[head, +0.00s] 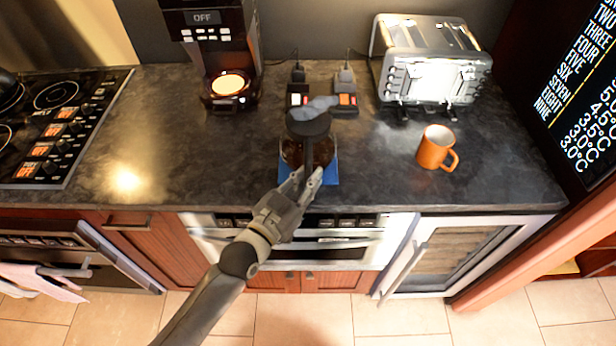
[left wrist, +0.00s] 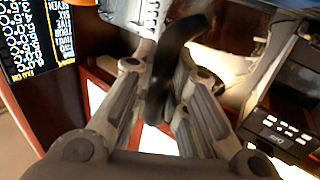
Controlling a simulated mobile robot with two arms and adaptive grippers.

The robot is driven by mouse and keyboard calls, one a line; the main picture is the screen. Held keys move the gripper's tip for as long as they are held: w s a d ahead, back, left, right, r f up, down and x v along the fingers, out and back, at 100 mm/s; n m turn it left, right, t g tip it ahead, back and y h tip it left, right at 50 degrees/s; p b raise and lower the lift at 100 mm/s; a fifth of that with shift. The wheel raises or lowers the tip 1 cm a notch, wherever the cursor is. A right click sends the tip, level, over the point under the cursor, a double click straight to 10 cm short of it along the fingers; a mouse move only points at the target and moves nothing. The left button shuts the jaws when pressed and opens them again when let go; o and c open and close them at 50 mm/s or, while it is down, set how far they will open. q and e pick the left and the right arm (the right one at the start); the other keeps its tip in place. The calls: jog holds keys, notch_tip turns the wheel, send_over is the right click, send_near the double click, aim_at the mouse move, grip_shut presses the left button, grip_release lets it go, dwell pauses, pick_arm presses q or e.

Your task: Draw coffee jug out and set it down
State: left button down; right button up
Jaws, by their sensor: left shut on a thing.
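The coffee jug (head: 292,152), dark glass with a black lid and black handle, is at the middle of the counter in the head view. It is over a blue square mat (head: 331,173); I cannot tell whether it touches the mat. My left gripper (head: 304,181) is shut on the jug's handle from the front. In the left wrist view the curved black handle (left wrist: 178,42) runs between the fingers of my left gripper (left wrist: 166,82). The coffee maker (head: 208,45) stands at the back left, its lit round plate (head: 228,85) empty. My right gripper is not in view.
An orange mug (head: 434,148) stands right of the jug, with a silver toaster (head: 430,65) behind it. A stove (head: 62,125) is at left. Counter beside the jug is clear.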

pick_arm(q)
jog(key=shift+r+p, duration=0.25)
jog(key=shift+p, duration=0.1)
dwell(0.4)
dwell(0.3)
jog(key=shift+f, duration=0.3)
dwell(0.6)
jog(key=c, duration=1.3)
grip_release()
jog(key=shift+s, duration=0.1)
jog(key=shift+c, duration=0.2)
jog(key=shift+f, duration=0.45)
jog(key=v, duration=1.2)
jog(key=shift+r, duration=0.25)
